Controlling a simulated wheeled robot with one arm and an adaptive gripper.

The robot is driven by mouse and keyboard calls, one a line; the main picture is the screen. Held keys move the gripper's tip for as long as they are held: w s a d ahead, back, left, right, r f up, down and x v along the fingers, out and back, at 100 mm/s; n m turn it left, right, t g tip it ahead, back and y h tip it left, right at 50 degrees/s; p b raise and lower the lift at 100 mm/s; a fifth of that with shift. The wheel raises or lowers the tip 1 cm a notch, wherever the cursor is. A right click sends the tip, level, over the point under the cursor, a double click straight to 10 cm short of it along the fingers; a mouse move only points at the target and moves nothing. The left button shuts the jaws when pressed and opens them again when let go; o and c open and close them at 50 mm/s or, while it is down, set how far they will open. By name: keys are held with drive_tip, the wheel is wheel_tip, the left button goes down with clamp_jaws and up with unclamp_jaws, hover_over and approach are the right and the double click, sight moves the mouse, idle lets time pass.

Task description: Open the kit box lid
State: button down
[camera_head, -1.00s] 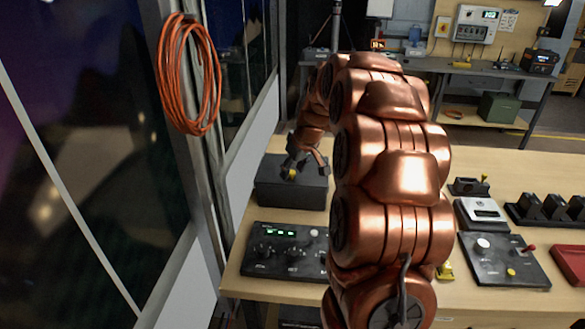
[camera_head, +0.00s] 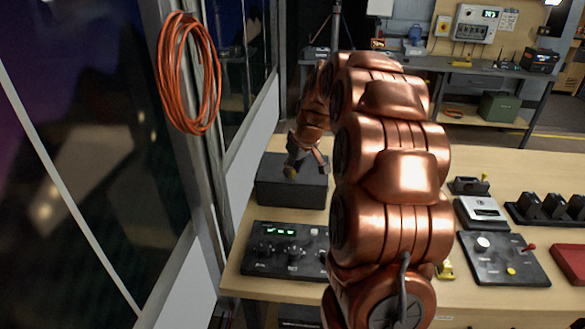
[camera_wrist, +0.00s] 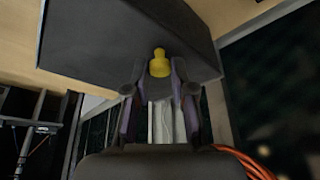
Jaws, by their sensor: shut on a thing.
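The dark grey kit box (camera_head: 290,190) stands at the far left of the wooden table, and its lid looks closed. In the wrist view the box (camera_wrist: 95,38) fills the top of the picture. A yellow knob (camera_wrist: 160,63) sticks out from its near edge. My gripper (camera_head: 291,172) is at the top front of the box in the head view. In the wrist view my gripper (camera_wrist: 160,78) has one finger on each side of the knob and is shut on it. The head view shows only a little yellow at the fingertips.
A control panel with a green display (camera_head: 285,250) lies in front of the box. A window and its frame with a coiled orange cable (camera_head: 187,75) stand close on the left. Another panel (camera_head: 503,260) and small devices are at right. My arm hides the table's middle.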

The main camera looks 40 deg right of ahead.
drive_tip(key=shift+w+d+b, duration=0.65)
drive_tip(key=shift+w+d, duration=1.25)
drive_tip(key=shift+w, duration=0.3)
drive_tip(key=shift+w+d+b, duration=0.65)
drive_tip(key=shift+w+d, duration=1.2)
drive_tip(key=shift+w, duration=0.3)
drive_tip(key=c, duration=1)
unclamp_jaws()
drive_tip(key=v, duration=1.2)
drive_tip(key=shift+s, duration=0.1)
